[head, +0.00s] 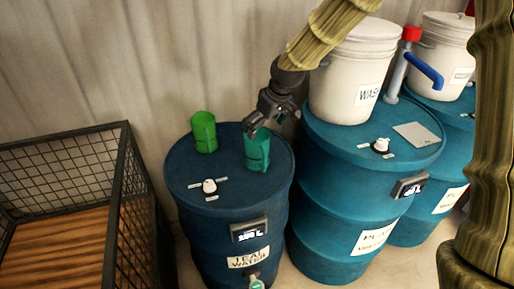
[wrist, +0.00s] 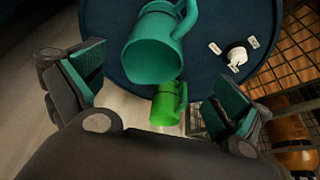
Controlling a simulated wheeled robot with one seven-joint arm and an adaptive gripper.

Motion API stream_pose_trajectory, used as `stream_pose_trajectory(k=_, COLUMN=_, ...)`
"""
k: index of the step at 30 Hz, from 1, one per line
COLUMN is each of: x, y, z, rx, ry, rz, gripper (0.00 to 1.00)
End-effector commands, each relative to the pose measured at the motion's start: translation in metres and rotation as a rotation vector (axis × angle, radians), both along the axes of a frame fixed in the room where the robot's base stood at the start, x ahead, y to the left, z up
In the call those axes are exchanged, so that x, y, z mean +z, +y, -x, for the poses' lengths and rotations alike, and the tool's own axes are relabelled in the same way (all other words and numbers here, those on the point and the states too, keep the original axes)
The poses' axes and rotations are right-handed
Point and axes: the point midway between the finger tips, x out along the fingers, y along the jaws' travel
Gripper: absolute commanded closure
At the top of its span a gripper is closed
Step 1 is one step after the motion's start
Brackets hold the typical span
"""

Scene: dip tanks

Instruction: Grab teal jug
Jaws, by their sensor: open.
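The teal jug (head: 257,152) stands upright on the right part of the blue drum lid labelled for teal water (head: 185,182). In the wrist view the teal jug (wrist: 152,42) shows its open mouth, with its handle at the upper right. My gripper (head: 268,116) is open and empty, just above the jug in the head view, and covers part of its rim. In the wrist view its two fingers (wrist: 158,80) are spread wide, with the jug beyond them and between them. Whether a finger touches the jug cannot be told.
A green jug (head: 204,132) stands left of the teal one on the same lid. A white-topped valve or cap (head: 209,186) sits near the lid's front. A wire crate (head: 128,215) is at left. A blue drum (head: 330,215) with a white bucket (head: 350,75) stands close at right.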

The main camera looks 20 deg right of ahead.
Motion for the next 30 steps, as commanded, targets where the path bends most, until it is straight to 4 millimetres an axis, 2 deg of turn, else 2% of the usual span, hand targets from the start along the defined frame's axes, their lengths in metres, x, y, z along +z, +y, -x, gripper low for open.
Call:
stream_pose_trajectory(k=12, x=-0.040, y=-0.007, z=-0.010, rx=-0.018, ry=0.002, rz=0.001, gripper=0.00)
stream_pose_trajectory(k=23, x=-0.054, y=-0.005, z=-0.016, rx=-0.016, ry=0.002, rz=0.001, gripper=0.00)
stream_pose_trajectory(k=30, x=-0.076, y=-0.006, z=-0.022, rx=-0.015, ry=0.002, rz=0.000, gripper=0.00)
